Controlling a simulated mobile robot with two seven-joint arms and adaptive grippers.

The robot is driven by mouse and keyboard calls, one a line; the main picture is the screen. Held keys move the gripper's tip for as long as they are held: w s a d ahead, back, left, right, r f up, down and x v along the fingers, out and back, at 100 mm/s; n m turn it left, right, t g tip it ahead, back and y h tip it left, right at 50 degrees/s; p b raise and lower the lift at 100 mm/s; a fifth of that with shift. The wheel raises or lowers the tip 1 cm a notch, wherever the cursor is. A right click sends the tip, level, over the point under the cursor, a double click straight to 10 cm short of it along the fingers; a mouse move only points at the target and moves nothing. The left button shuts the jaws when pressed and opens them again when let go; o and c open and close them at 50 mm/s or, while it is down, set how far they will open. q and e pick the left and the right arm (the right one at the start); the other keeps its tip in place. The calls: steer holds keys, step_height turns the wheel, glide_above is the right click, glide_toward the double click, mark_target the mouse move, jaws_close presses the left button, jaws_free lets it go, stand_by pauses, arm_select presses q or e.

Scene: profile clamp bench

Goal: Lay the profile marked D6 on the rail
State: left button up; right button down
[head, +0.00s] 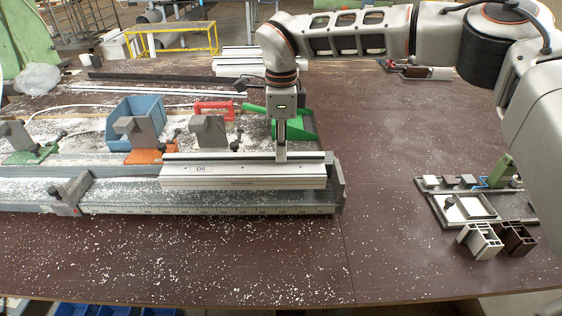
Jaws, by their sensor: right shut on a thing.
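The profile marked D6 (245,180) is a short pale bar with a dark top edge and a small label at its left part. My right gripper (281,153) points straight down and is shut on it, right of its middle. The profile is level and lines up along the right part of the long grey rail (125,204). Its right end is close to the dark end plate (337,185). I cannot tell whether its underside touches the rail. The fingertips are partly hidden by the profile. My left gripper is not in view.
A grey stop block (68,194) sits on the rail at left. White chips litter the bench. A parts tray (440,211) lies at right.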

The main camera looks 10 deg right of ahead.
step_height(320, 180, down, 4)
steer(key=shift+f, duration=0.1)
stand_by(0.4)
steer(key=c, duration=2)
jaws_free()
steer(key=shift+f, duration=0.1)
step_height(320, 180, up, 12)
steer(key=shift+r, duration=0.15)
steer(key=shift+s, duration=0.1)
